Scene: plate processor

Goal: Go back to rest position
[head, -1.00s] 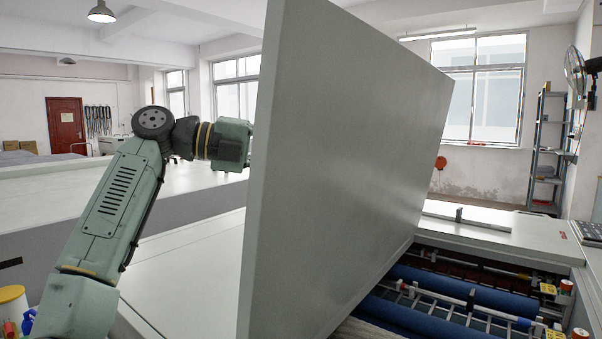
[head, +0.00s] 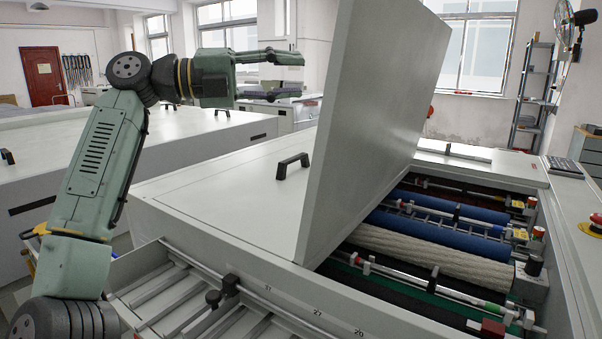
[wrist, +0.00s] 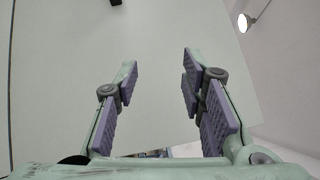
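My gripper (head: 303,76) is at the upper middle of the head view, to the left of the raised lid (head: 375,110) of the plate processor. Its fingers point right, towards the lid, and are spread apart with nothing between them. In the wrist view my gripper (wrist: 160,85) shows two fingers with purple pads, well apart and empty. The pale lid (wrist: 160,40) fills most of the view beyond them. I cannot tell the exact gap between fingertips and lid. The lid stands tilted up, showing the rollers (head: 440,250) under it.
A closed lid section with a black handle (head: 293,164) lies left of the raised lid. A metal feed tray (head: 190,300) is at the front. Another long machine (head: 190,150) stands behind. A shelf (head: 535,90) and a wall fan (head: 568,25) are at right. Air above the closed section is free.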

